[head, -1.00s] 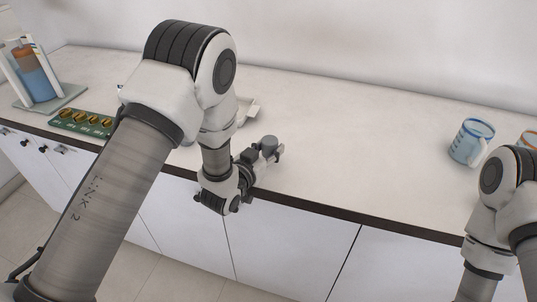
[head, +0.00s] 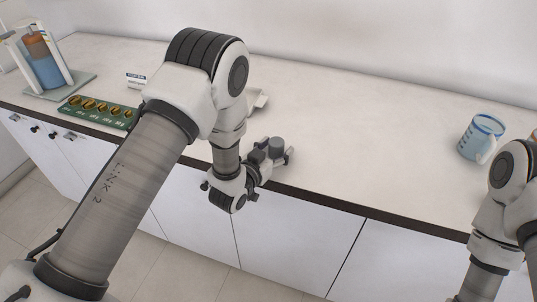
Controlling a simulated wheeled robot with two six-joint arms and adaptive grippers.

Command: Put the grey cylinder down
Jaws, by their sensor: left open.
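The small grey cylinder (head: 277,146) is upright at the front edge of the white counter (head: 350,150), right of my left forearm. My left gripper (head: 280,158) is at the cylinder, low over the counter edge, with its jaws open. One dark finger shows just right of the cylinder. The cylinder's foot is hidden by the gripper, so I cannot tell whether the fingers touch it. My right gripper is out of view; only part of the right arm shows at the right edge.
A green board with several gold weights (head: 98,110) lies at the left front. A pale item (head: 258,101) is partly behind my left arm. A blue-marked jug (head: 481,138) stands right. The counter's middle is clear.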

